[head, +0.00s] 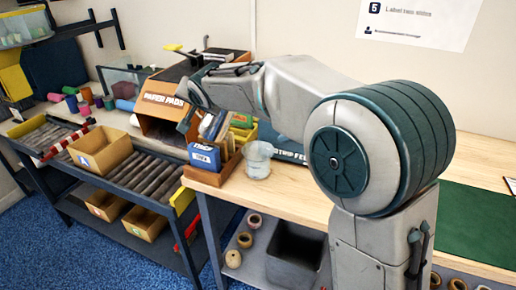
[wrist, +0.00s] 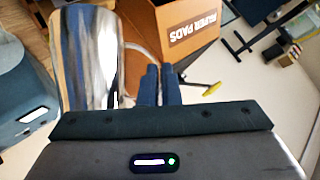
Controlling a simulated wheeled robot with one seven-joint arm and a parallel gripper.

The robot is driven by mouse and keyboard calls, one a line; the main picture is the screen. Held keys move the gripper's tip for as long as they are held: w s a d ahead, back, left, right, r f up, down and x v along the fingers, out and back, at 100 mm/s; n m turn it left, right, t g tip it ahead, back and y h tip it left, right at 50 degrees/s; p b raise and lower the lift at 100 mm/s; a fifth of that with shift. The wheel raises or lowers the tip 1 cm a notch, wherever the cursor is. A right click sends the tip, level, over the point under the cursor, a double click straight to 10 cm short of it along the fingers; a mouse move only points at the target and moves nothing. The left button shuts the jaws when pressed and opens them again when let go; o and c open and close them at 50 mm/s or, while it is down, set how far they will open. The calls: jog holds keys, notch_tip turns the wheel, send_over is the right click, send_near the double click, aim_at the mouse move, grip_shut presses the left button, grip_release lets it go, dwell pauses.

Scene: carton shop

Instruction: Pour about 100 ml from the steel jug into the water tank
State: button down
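The steel jug (wrist: 88,60) is a tall, shiny cylinder at the left of the wrist view, just left of my fingers. My gripper (wrist: 160,75) has its two dark fingers close together, shut on the jug's thin handle (wrist: 141,46). In the head view my gripper (head: 186,112) is above the bench's left end, and I cannot make out the jug there. A clear open vessel (head: 257,160) stands on the bench, right of and below my gripper; it may be the water tank. I cannot tell its water level.
A teal machine (head: 290,150) with white lettering stands behind the clear vessel, partly hidden by my arm. A brown paper pads box (head: 163,112) and a wooden holder (head: 222,170) with a blue carton (head: 204,156) are close by. A roller rack (head: 150,165) is at left.

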aim_at(208, 117)
jog(key=d+r+y+p, duration=0.1)
jog(key=d+r+p, duration=0.1)
jog(key=p, duration=0.3)
jog(key=shift+d+r+m, duration=0.15)
jog(key=shift+r+m, duration=0.25)
jog(key=shift+d+p, duration=0.3)
jog(key=shift+p, duration=0.55)
jog(key=shift+s+d+f+m+t+y+p, duration=0.1)
jog(key=shift+d+f+m+t+y+p, duration=0.25)
jog(key=shift+d+m+y+p, duration=0.3)
jog(key=shift+d+f+t+y, duration=0.15)
jog(key=shift+f+t+y, duration=0.1)
jog(key=shift+y, duration=0.2)
jog(key=shift+d+m+y+b, duration=0.5)
jog(key=shift+m+b, duration=0.05)
jog(key=shift+b, duration=0.1)
jog(key=shift+t, duration=0.3)
jog(key=shift+d+f+m+t+y+b, duration=0.3)
jog(key=shift+d+m+y+b, duration=0.2)
jog(key=shift+d+b, duration=0.4)
jog(key=shift+b, duration=0.3)
jog(key=shift+r, duration=0.1)
